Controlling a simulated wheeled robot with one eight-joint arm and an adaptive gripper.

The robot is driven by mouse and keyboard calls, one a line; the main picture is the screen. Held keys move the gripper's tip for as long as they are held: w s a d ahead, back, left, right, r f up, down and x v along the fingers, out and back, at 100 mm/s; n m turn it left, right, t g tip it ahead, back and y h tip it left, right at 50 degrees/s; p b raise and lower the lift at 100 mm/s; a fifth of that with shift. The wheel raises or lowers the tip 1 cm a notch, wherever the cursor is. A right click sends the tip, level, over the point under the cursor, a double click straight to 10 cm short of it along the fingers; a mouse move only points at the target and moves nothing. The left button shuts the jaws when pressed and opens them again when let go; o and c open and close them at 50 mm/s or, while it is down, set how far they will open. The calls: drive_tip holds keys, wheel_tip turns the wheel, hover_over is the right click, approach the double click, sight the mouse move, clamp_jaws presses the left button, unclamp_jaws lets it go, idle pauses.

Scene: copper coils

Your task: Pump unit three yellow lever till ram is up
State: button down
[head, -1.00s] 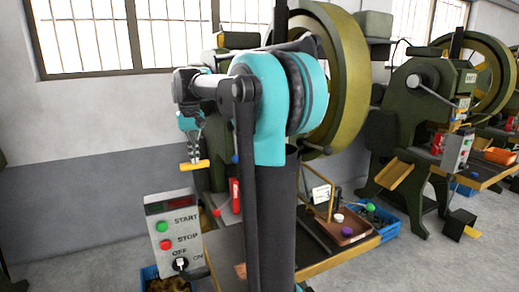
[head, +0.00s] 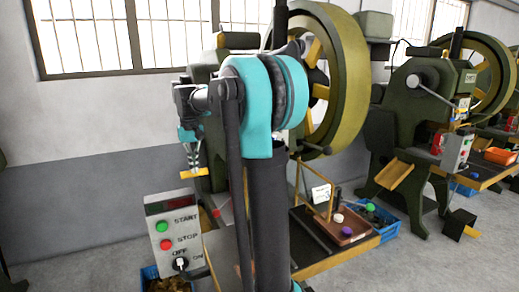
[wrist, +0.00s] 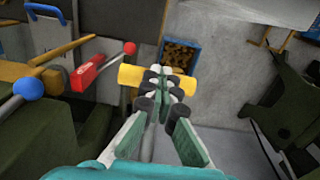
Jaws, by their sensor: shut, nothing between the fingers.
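A short yellow bar (head: 195,172), which looks like the yellow lever's grip, is below my gripper (head: 191,150) in the head view. In the wrist view the yellow bar (wrist: 130,75) lies crosswise at my fingertips (wrist: 162,78), showing on both sides of them. My fingers are together over it, with nothing held between them. I cannot tell whether they touch it. The lever's shaft is largely hidden. A white card marked 3 (head: 321,194) stands on the press table. The ram cannot be made out behind my arm.
A control box (head: 176,232) with green and red buttons stands below the yellow bar. In the wrist view, a red-ball rod (wrist: 130,48) and a blue-ball lever (wrist: 28,87) are to the left. A blue bin (wrist: 181,55) is on the floor beyond my fingertips.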

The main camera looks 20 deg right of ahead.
drive_tip(key=shift+w, duration=0.3)
drive_tip(key=shift+w+f, duration=0.8)
drive_tip(key=shift+w, duration=0.1)
drive_tip(key=s+r, duration=0.7)
drive_tip(key=r, duration=0.6)
drive_tip(key=shift+s, duration=0.4)
drive_tip(key=shift+w+f, duration=0.15)
drive_tip(key=shift+f, duration=0.5)
drive_tip(key=shift+w+f, duration=0.4)
drive_tip(key=shift+f, duration=0.5)
drive_tip(key=shift+w+f, duration=0.35)
drive_tip(key=shift+f, duration=0.5)
drive_tip(key=shift+w+f, duration=0.4)
drive_tip(key=shift+f, duration=0.5)
